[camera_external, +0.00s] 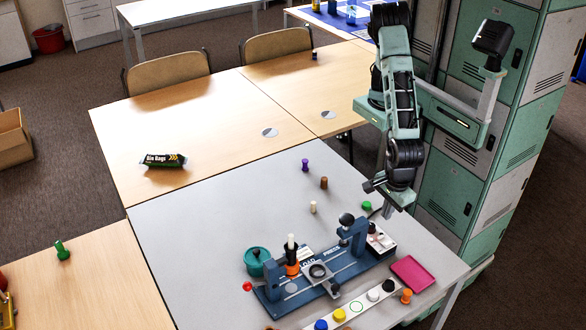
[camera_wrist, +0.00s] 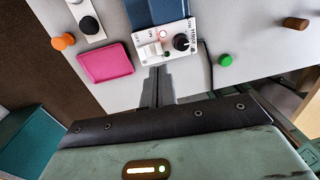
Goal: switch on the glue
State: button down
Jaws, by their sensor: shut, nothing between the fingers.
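A white control panel (camera_wrist: 163,41) lies at the end of the blue machine in the wrist view, with a pale switch (camera_wrist: 150,50) marked ON and OFF, a small reddish spot and a black knob (camera_wrist: 181,42). In the external view the panel (camera_external: 381,243) is at the machine's right end, near the table's right side. My gripper (camera_wrist: 158,70) is shut and empty, its fingertips at the panel's near edge, just short of the switch in the picture. I cannot tell whether they touch. In the external view my gripper (camera_external: 388,211) is above and behind the panel.
The blue machine (camera_external: 326,275) stands on the grey table (camera_external: 190,215). A pink tray (camera_wrist: 106,64) lies beside the panel, and a green peg (camera_wrist: 226,60) stands on its other side. A black cable runs from the panel. The table's left part is clear.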

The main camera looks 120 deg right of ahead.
jog(key=r, duration=0.6)
jog(key=shift+d, duration=0.4)
